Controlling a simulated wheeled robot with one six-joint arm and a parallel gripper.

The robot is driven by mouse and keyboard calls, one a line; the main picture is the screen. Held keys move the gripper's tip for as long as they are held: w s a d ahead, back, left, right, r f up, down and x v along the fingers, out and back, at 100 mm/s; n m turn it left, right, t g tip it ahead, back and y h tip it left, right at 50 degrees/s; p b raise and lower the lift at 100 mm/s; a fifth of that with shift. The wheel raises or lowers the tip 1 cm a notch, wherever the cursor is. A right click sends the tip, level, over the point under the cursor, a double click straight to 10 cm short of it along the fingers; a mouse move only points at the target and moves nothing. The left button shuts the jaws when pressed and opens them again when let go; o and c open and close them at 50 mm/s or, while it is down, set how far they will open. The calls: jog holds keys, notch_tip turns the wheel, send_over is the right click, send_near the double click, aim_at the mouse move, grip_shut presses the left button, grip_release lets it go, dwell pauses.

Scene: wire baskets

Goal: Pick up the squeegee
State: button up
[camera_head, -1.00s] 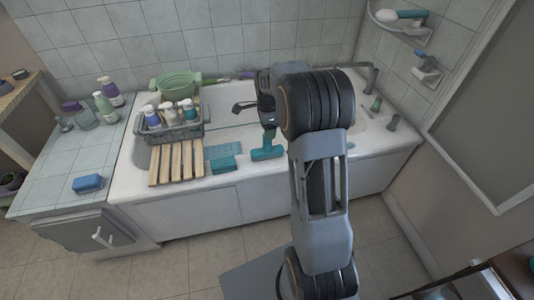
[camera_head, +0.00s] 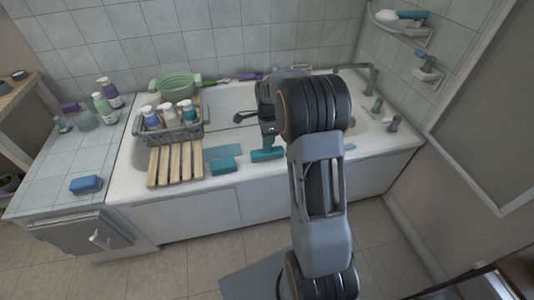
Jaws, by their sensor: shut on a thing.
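My own wrist and arm hide much of the jaws and the upper part of the squeegee. I cannot tell whether the head touches the rim.
A teal block (camera_head: 223,165) lies on the rim left of the squeegee. A slatted wooden rack (camera_head: 175,165) and a grey basket (camera_head: 171,133) with bottles stand further left. A green colander (camera_head: 176,84) is behind. The bathtub (camera_head: 228,101) spans the middle.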

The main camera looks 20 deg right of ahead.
grip_shut()
jog(key=shift+r, duration=0.2)
jog(key=shift+r, duration=0.25)
jog(key=r, duration=0.2)
jog(key=r+p, duration=0.1)
jog(key=shift+s+r, duration=0.15)
jog(key=shift+s, duration=0.1)
jog(key=s+r+p, duration=0.3)
jog(key=s+r, duration=0.6)
jog(key=s, duration=0.4)
jog(key=shift+s, duration=0.3)
